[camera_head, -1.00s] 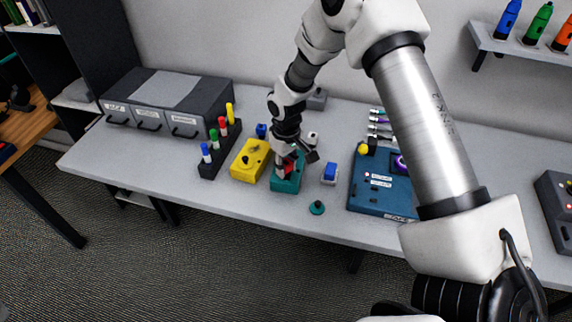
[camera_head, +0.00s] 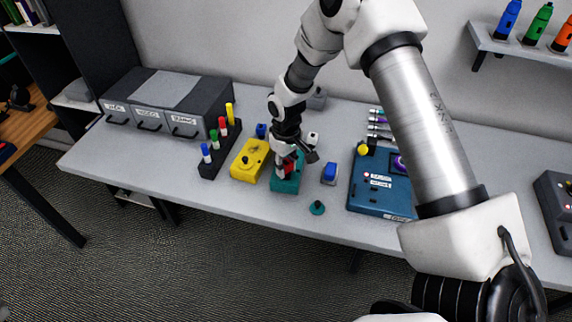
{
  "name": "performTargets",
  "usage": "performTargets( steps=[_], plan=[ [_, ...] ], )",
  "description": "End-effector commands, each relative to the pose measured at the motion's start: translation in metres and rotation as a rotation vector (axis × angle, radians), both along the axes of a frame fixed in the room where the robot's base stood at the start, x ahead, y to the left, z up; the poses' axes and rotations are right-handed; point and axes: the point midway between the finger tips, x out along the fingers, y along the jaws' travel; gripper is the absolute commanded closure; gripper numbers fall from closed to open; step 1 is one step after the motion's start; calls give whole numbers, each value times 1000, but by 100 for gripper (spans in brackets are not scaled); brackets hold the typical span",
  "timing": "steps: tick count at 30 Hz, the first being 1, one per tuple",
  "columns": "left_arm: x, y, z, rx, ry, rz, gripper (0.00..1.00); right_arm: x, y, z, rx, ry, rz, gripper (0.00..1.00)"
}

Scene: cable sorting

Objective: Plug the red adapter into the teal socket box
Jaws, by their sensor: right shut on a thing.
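The teal socket box (camera_head: 287,186) sits on the table right of the yellow box. My right gripper (camera_head: 289,165) is directly over the teal box, pointing down. It is shut on the red adapter (camera_head: 291,168), a small red piece at the top of the box. The fingers hide most of the adapter, so I cannot tell whether it is seated in the socket or just above it. My left gripper is not in view.
A yellow box (camera_head: 249,160) stands close on the left, with a dark rack of coloured markers (camera_head: 221,154) beyond it. A blue-topped block (camera_head: 330,173) and a blue panel (camera_head: 372,195) stand to the right. A teal round piece (camera_head: 317,208) lies near the table's front edge.

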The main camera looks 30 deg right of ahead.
Motion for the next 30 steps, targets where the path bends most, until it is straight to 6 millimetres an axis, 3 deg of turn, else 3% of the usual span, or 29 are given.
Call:
performTargets(
  steps=[30],
  plan=[
    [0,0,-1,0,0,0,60,-1,1,-9,0,0,0,100]
  ],
)
